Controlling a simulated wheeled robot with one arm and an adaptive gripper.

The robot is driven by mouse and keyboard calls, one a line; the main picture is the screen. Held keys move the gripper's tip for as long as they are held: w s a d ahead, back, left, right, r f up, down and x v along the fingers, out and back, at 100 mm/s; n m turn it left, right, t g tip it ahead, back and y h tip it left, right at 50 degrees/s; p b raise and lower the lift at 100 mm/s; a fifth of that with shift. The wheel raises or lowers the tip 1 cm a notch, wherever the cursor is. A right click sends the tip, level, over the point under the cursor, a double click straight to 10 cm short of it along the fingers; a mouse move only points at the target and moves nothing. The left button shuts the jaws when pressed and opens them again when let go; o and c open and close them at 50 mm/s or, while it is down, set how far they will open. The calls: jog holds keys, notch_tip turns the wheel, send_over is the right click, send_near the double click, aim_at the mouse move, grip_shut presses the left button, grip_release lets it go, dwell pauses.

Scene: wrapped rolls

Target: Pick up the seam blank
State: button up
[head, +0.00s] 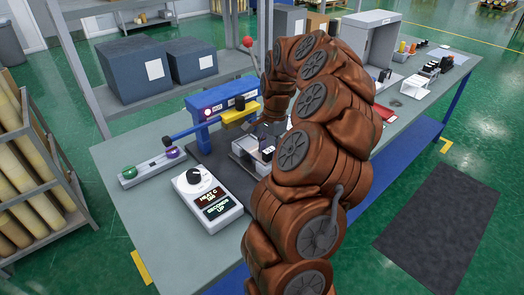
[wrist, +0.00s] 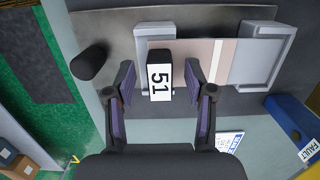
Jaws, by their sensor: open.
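In the wrist view, the likely seam blank, a flat pinkish-grey strip (wrist: 200,49) with a pale band, lies across two grey supports (wrist: 264,54). A black block (wrist: 159,84) with a white label reading 51 sits at its left part. My gripper (wrist: 160,74) is open, with one finger on each side of the black block. A gap shows between each finger and the block. The right finger overlaps the strip's near edge in the picture; I cannot tell whether they touch.
A blue press (head: 222,98) with a yellow part stands behind the fixture. A white control box (head: 207,198) with a dial is at the bench front. The grey bench (head: 150,218) has free room at its front left. A black cylinder (wrist: 89,62) stands left of the gripper.

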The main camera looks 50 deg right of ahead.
jog(key=shift+c, duration=0.4)
grip_shut()
jog(key=shift+r, duration=0.15)
